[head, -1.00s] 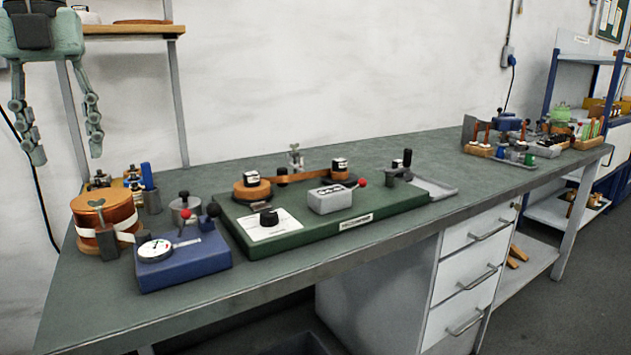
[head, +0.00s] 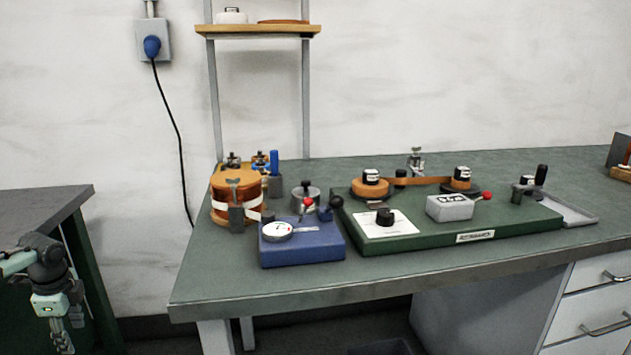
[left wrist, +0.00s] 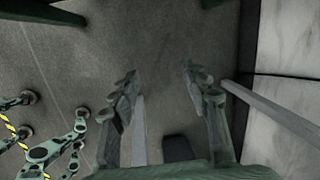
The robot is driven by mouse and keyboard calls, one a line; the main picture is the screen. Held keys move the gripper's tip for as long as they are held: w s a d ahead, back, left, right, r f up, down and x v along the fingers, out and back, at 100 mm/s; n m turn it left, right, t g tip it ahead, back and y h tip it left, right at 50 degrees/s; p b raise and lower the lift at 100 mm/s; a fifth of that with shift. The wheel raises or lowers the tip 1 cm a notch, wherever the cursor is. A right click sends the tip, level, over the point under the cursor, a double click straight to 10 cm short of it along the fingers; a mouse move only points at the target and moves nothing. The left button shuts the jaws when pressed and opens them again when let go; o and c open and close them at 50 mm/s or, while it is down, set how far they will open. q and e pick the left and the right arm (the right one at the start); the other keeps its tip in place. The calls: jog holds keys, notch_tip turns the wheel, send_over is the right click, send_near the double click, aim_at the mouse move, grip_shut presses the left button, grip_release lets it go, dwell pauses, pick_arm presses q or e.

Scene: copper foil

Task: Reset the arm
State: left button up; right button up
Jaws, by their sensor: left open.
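My left gripper (head: 64,335) is low at the left edge of the head view, in front of a dark side table and left of the workbench. It points downward. In the left wrist view its two fingers (left wrist: 160,90) are apart with nothing between them, above the grey floor. My right gripper is not identifiable in the head view.
The green workbench (head: 230,291) holds a copper coil (head: 237,184), a blue gauge block (head: 310,248) and a green foil-winding board (head: 430,238). A dark side table (head: 40,208) stands at the left. A cord (head: 172,120) hangs on the wall between them.

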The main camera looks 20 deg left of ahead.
pick_arm(q)
jog(key=s+d+f+n, duration=0.2)
jog(key=s+d+f, duration=0.25)
jog(key=f, duration=0.45)
jog(key=s+d+f+n, duration=0.25)
jog(key=d+f, duration=0.35)
jog(key=f, duration=0.3)
jog(key=s+d+f+n, duration=0.1)
jog(key=s+d+f, duration=0.35)
jog(key=f, duration=0.45)
jog(key=d+f+n+t, duration=0.1)
jog(key=d+f, duration=0.3)
jog(key=d, duration=0.9)
jog(key=w+d+f+n+h, duration=0.1)
jog(key=d+f, duration=0.3)
jog(key=d, duration=0.8)
jog(key=shift+d+n+t, duration=0.35)
jog(key=shift+n+t, duration=0.05)
jog(key=shift+n, duration=0.25)
